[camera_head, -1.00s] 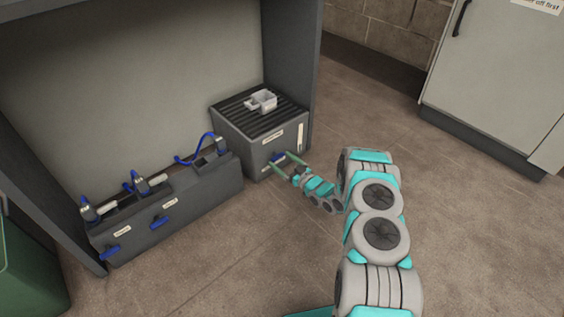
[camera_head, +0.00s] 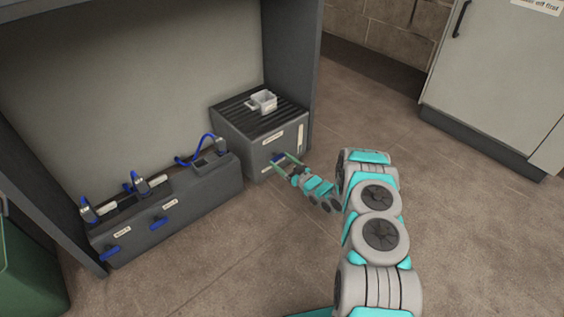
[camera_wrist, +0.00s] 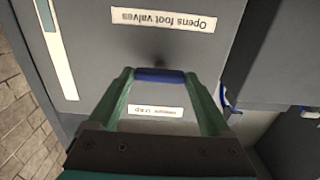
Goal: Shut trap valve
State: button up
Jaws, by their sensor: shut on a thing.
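My gripper (camera_head: 284,163) is at the front of a grey box (camera_head: 232,140) inside the open bay. In the wrist view its two green fingers (camera_wrist: 160,85) stand either side of a short blue handle (camera_wrist: 160,75) and are shut on its ends. The handle sits between an upper label (camera_wrist: 163,20), which reads "Opens foot valves" upside down, and a lower label (camera_wrist: 155,112) too small to read. Two more blue handles, a left one (camera_head: 110,252) and a right one (camera_head: 163,222), are on the front of a long grey unit (camera_head: 205,203). I cannot tell which handle is the trap valve.
A small white container (camera_head: 264,100) rests on the slatted box top. Blue-levered fittings (camera_head: 140,184) and a blue loop (camera_head: 198,148) top the long unit. A green bin (camera_head: 30,270) stands left, a pale cabinet (camera_head: 500,90) right. The floor in front is clear.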

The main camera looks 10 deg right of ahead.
jog(key=shift+n, duration=0.3)
jog(key=n+p, duration=0.1)
jog(key=n, duration=0.2)
jog(key=shift+n+p, duration=0.3)
jog(key=shift+p, duration=0.05)
jog(key=n+p, duration=0.2)
jog(key=n, duration=0.3)
jog(key=n+p, duration=0.2)
jog(key=n, duration=0.2)
jog(key=shift+r+n+p, duration=0.15)
jog(key=shift+n+p, duration=0.2)
jog(key=shift+n, duration=0.05)
jog(key=n+p, duration=0.3)
jog(key=shift+n+p, duration=0.3)
jog(key=shift+n, duration=0.1)
jog(key=shift+f, duration=0.25)
jog(key=o, duration=1.2)
jog(key=shift+c, duration=0.2)
